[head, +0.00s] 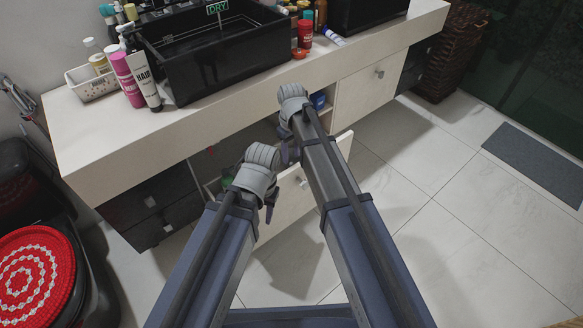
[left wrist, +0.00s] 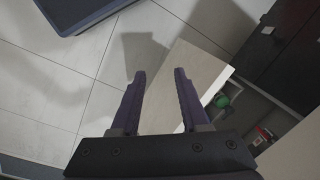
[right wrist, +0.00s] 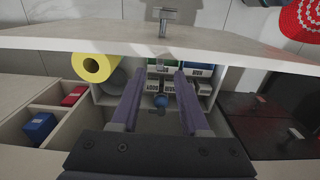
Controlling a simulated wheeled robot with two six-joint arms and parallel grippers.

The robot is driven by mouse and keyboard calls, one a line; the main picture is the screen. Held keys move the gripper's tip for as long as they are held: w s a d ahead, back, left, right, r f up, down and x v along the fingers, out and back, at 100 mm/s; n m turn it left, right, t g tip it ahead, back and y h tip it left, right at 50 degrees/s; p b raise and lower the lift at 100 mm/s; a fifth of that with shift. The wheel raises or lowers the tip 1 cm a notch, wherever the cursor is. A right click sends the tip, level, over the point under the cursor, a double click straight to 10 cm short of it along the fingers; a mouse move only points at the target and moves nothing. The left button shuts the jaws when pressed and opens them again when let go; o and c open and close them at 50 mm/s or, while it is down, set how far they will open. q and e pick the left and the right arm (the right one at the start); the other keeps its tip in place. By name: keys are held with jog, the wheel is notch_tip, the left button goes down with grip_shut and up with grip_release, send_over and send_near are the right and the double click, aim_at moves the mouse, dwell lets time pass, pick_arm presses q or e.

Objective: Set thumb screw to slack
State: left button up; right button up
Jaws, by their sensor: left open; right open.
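I cannot make out a thumb screw for certain in any view. A small blue round knob (right wrist: 160,101) shows between the fingertips in the right wrist view, and I cannot tell what it belongs to. My right gripper (right wrist: 158,82) is open and empty, pointing into an open drawer (right wrist: 160,38) under the counter. My left gripper (left wrist: 159,78) is open and empty beside the pulled-out drawer front (left wrist: 185,80). In the head view both grippers hang in front of the counter; the arms hide much of the drawer.
The drawer or shelf holds a yellow roll (right wrist: 95,67), labelled boxes (right wrist: 200,72), a blue box (right wrist: 39,127) and a red item (right wrist: 74,95). A black basin (head: 215,55) stands on the pale counter (head: 110,140). A red-topped stool (head: 36,278) stands at left.

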aim_at(291, 163)
notch_tip(291, 163, down, 6)
jog(key=b, duration=0.5)
jog(key=shift+f+b, duration=0.25)
jog(key=shift+b, duration=0.15)
grip_shut()
